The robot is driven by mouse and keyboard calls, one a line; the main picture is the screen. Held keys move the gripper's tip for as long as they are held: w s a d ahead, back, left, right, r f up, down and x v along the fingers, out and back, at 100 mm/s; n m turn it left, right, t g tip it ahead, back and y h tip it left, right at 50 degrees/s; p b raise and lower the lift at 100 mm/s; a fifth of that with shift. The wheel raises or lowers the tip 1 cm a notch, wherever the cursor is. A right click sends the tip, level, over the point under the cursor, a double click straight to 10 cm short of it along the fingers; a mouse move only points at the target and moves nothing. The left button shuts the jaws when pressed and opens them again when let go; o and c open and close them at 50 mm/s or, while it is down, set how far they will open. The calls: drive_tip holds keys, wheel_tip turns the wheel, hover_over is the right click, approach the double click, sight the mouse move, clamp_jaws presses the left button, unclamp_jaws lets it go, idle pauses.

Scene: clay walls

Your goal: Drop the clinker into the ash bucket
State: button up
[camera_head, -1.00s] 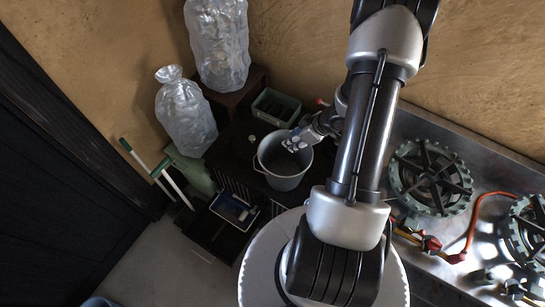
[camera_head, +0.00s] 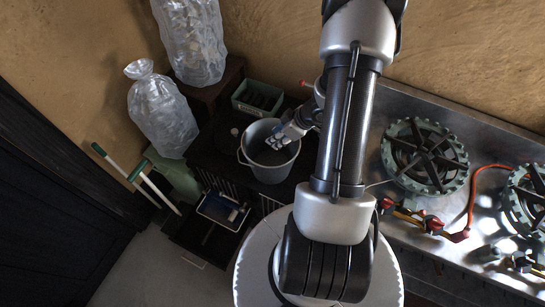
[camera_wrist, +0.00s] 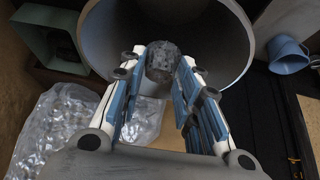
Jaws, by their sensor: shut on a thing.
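The clinker (camera_wrist: 162,62) is a dark grey, rough lump between my fingertips in the wrist view. My gripper (camera_wrist: 161,70) is shut on it. The ash bucket is a grey metal pail (camera_head: 271,170) on a dark stand in the head view. In the wrist view the bucket's round wall (camera_wrist: 232,40) opens around the clinker and fingertips. My gripper (camera_head: 278,141) is at the bucket's mouth, over its right part, in the head view. The clinker cannot be made out clearly in the head view.
A green tray (camera_head: 257,97) stands behind the bucket. Clear plastic bags (camera_head: 162,113) stand at left. A blue-rimmed pan (camera_head: 222,211) lies at front left. A gas burner (camera_head: 425,155) on a metal counter is at right. A blue mug (camera_wrist: 288,54) shows in the wrist view.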

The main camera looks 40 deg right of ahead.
drive_tip(key=o, duration=1.2)
drive_tip(key=shift+r, duration=0.15)
drive_tip(key=v, duration=1.1)
drive_tip(key=shift+s+r, duration=0.2)
drive_tip(key=shift+r, duration=0.15)
